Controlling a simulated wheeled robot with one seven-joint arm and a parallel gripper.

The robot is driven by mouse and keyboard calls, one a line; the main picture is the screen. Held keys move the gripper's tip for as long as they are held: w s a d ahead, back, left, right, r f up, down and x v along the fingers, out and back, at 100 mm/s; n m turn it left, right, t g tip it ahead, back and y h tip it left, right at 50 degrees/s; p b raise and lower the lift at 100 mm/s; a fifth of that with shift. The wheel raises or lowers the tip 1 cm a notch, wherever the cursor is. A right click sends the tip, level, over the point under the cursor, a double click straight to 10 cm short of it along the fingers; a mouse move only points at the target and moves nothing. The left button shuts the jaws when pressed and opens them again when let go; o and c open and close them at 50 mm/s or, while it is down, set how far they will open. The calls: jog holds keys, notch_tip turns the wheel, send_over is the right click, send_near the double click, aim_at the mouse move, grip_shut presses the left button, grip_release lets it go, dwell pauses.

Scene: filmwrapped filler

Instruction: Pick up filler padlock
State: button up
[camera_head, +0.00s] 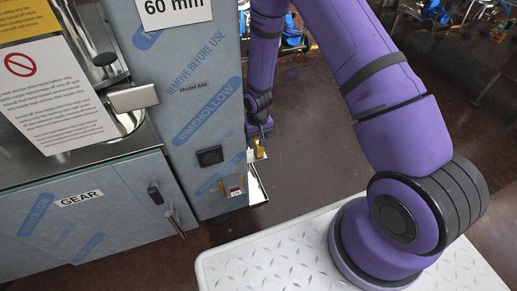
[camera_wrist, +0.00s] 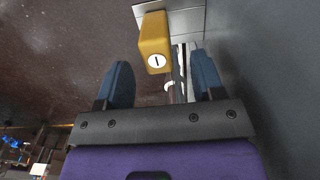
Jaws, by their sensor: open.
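The filler padlock (camera_wrist: 154,46) has a yellow block-shaped body with a white oval mark on its end face. In the wrist view it appears at the top centre, against a light grey metal surface. In the head view a small yellow body (camera_head: 259,149), apparently the padlock, shows by the right side of the machine. My gripper (camera_wrist: 161,62) is open, its two blue fingers spread wider than the padlock. The padlock lies ahead of the gap between the fingertips, and I see no contact. In the head view my gripper (camera_head: 263,131) is partly hidden by the machine.
The blue-filmed machine cabinet (camera_head: 190,100) stands close to the left of my arm. A dark grey wall (camera_wrist: 270,70) runs along the right in the wrist view. A metal ledge (camera_head: 256,185) is below the yellow body. The brown floor (camera_head: 315,150) is open to the right.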

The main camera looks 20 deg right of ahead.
aim_at(259, 151)
jog(key=shift+d+f, duration=0.15)
jog(key=shift+f, duration=2.65)
jog(key=c, duration=1.1)
jog(key=shift+r, duration=0.1)
